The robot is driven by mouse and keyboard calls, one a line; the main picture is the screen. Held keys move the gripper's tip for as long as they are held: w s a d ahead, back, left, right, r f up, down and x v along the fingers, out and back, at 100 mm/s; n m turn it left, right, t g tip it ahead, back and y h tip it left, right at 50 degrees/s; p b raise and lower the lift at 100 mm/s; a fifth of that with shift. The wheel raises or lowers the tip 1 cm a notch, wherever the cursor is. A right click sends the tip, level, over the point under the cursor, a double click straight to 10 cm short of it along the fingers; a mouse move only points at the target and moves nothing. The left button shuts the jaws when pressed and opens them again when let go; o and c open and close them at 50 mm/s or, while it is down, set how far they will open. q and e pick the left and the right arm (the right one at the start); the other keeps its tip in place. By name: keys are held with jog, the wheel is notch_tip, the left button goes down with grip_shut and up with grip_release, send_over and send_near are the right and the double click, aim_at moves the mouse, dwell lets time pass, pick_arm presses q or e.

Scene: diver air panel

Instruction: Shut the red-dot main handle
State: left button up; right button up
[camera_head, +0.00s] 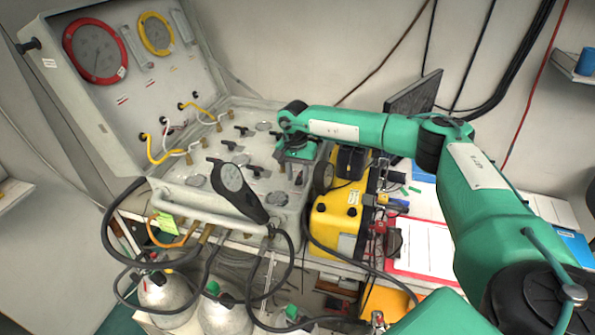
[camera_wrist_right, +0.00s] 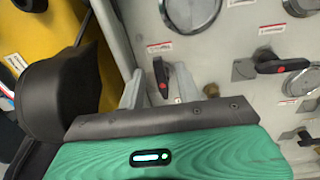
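A small black handle with a red dot (camera_wrist_right: 160,76) is on the grey valve panel (camera_wrist_right: 215,50), between the two grey fingers of my right gripper (camera_wrist_right: 158,88) in the right wrist view. The fingers are apart, with a gap on each side of the handle; contact cannot be told. A second black handle with a red dot (camera_wrist_right: 278,66) lies turned sideways further right. In the head view my right gripper (camera_head: 297,158) is over the right edge of the panel and hides part of it. My left gripper is not in view.
A black gauge with a hose (camera_head: 240,190) lies across the panel's front. Several other black handles (camera_head: 243,130) stand left of my gripper. A yellow case (camera_head: 335,218) is close on the right. The raised lid (camera_head: 120,110) holds gauges. Cylinders (camera_head: 168,295) stand below.

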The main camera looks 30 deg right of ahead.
grip_shut()
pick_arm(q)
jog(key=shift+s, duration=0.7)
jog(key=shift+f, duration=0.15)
pick_arm(e)
jog(key=shift+f, duration=0.1)
